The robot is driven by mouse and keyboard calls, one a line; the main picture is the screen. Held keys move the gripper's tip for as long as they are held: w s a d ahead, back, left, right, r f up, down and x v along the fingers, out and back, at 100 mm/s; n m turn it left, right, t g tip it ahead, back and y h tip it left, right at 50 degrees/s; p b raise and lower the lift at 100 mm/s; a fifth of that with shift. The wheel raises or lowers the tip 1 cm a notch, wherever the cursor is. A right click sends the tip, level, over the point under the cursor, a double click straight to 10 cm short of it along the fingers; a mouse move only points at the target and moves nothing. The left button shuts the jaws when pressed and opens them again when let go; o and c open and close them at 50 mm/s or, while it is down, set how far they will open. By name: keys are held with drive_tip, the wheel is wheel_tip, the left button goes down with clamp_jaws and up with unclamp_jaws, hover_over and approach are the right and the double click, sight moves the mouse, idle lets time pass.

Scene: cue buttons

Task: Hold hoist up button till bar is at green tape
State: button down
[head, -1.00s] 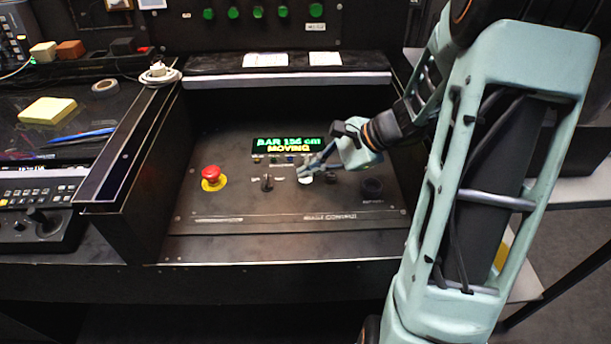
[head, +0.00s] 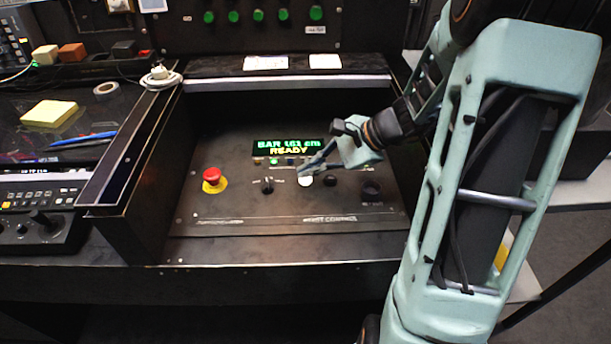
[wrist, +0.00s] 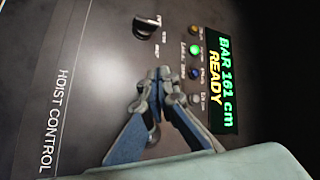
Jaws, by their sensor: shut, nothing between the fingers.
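The hoist control panel (head: 235,207) is a dark sloped console with a lit display (head: 285,147) that reads BAR 161 cm, READY. The display also shows in the wrist view (wrist: 218,85). A white round button (head: 305,181) sits below the display. My gripper (head: 304,172) is shut and empty, with its tips at this button's upper edge in the head view. In the wrist view, my closed fingertips (wrist: 160,82) hide the button, so I cannot tell whether they touch it. The bar and the green tape are not in view.
A red mushroom button (head: 211,175) on a yellow base is at the panel's left. A black selector knob (head: 267,186) is left of the white button; dark round controls (head: 371,189) are to its right. A green lamp (wrist: 195,52) is lit. A side wall (head: 150,190) borders the panel.

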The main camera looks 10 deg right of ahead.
sight(308, 180)
drive_tip(key=shift+r, duration=0.3)
wheel_tip(308, 180, up, 5)
drive_tip(key=p, duration=0.4)
drive_tip(key=shift+f, duration=0.1)
idle(2.5)
